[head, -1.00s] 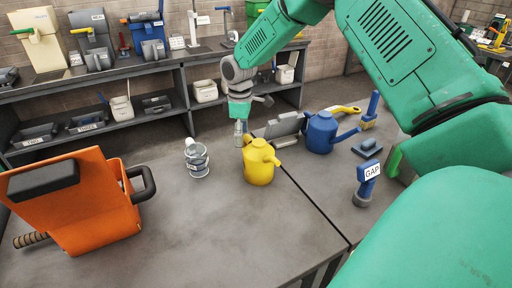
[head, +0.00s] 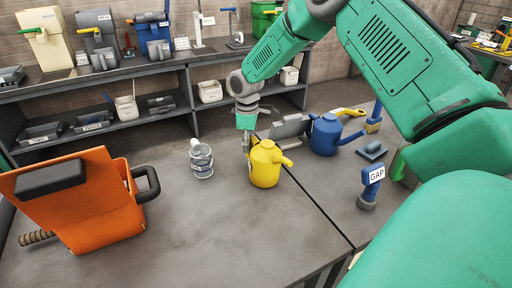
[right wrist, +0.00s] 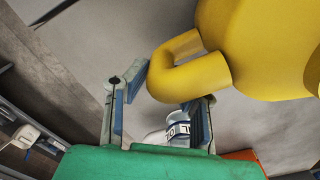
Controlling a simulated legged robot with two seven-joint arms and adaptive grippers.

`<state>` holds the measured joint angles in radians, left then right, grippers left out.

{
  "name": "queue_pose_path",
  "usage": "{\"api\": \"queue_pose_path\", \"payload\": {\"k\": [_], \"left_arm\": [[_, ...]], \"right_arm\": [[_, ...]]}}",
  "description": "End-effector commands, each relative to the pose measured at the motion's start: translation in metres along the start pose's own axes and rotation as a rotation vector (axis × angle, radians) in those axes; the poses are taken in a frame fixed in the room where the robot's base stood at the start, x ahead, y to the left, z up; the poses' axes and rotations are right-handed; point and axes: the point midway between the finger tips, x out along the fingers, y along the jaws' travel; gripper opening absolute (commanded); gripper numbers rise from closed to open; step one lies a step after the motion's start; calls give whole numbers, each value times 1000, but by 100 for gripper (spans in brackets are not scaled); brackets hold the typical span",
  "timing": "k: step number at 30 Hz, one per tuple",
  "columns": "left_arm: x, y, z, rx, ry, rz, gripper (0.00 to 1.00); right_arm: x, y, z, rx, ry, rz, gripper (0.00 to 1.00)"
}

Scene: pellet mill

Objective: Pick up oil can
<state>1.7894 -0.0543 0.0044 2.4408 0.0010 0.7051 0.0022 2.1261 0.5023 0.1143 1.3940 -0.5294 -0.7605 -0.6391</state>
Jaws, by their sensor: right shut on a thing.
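A yellow oil can (head: 266,168) stands upright on the grey bench, its spout pointing right. My right gripper (head: 247,146) reaches down at the can's left side, by its handle. In the right wrist view, the looped yellow handle (right wrist: 190,72) sits between the fingertips of my right gripper (right wrist: 175,88), which is shut on it. The can's body fills the upper right of that view. The can appears to rest on the bench. My left gripper is not in view.
A blue can (head: 325,134) stands right of the yellow one. A clear, ringed container (head: 201,160) stands to its left. An orange machine part (head: 100,205) lies at the left. A blue GAP gauge (head: 371,184) stands at the right. The bench front is clear.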

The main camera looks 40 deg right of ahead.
Motion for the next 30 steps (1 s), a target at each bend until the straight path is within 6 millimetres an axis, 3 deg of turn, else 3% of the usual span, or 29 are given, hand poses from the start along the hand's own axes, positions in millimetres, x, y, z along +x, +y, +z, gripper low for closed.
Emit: {"api": "queue_pose_path", "payload": {"k": [5, 18, 23, 30], "left_arm": [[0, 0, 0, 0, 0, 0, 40], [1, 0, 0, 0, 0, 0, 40], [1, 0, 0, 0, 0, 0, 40], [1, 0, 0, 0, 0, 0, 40]], "right_arm": [[-11, 1, 0, 1, 3, 2, 0], [-89, -2, -3, 1, -1, 4, 0], [-100, -1, -2, 0, -1, 2, 0], [-101, 1, 0, 1, 0, -1, 0]]}}
